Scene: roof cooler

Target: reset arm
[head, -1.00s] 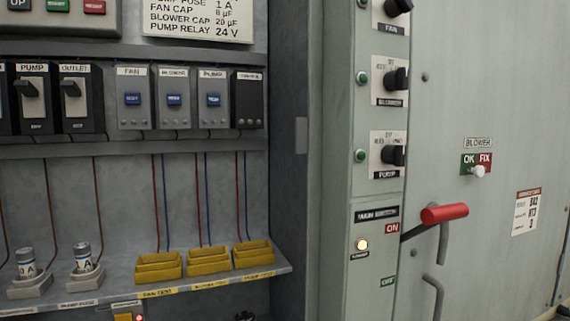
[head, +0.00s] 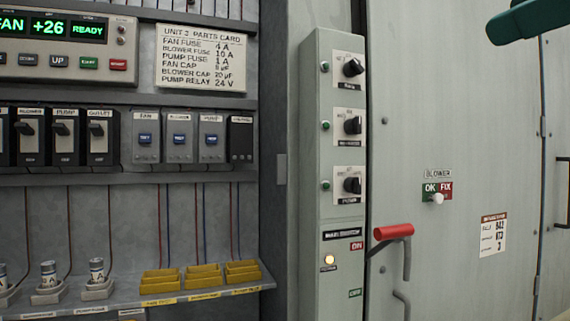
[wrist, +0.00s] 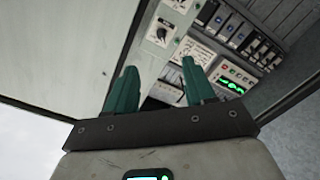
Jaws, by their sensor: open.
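My gripper (wrist: 159,66) shows in the wrist view with its two teal fingers spread apart and nothing between them. Beyond the fingers the cabinet's panels appear tilted. In the head view a teal part of my gripper (head: 535,20) enters at the top right corner, in front of the grey door. The rest of my arm is out of that view. The main switch has a red handle (head: 393,231) that sticks out from the narrow switch column (head: 325,215), near the ON label.
A parts card (head: 201,58) and a display unit (head: 50,45) reading FAN +26 READY are at upper left. Breakers and yellow bins (head: 203,276) sit below. A BLOWER tag with OK and FIX (head: 437,192) is on the door.

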